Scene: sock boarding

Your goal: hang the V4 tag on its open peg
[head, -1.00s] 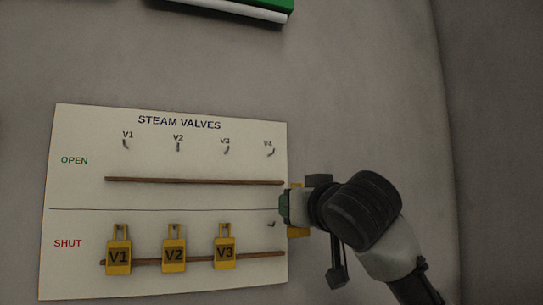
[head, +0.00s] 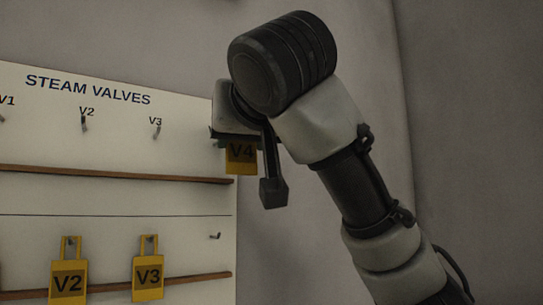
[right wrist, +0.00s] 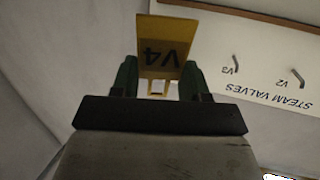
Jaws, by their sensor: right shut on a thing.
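The yellow V4 tag (head: 241,157) hangs below my right gripper (head: 220,143), at the right edge of the board at the height of the open row. In the right wrist view the V4 tag (right wrist: 163,45) is held by its frame between the green fingers of my right gripper (right wrist: 158,82). The V4 open peg and its label are hidden behind my gripper and arm in the head view. I cannot tell whether the tag touches the peg. The V4 shut peg (head: 215,236) is bare. My left gripper is not in view.
The STEAM VALVES board (head: 120,195) has bare open pegs V2 (head: 85,123) and V3 (head: 157,131). Tags V2 (head: 68,283) and V3 (head: 148,277) hang in the shut row. A brown upper rail (head: 110,173) and lower rail (head: 195,281) cross the board. Bare wall lies to the right.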

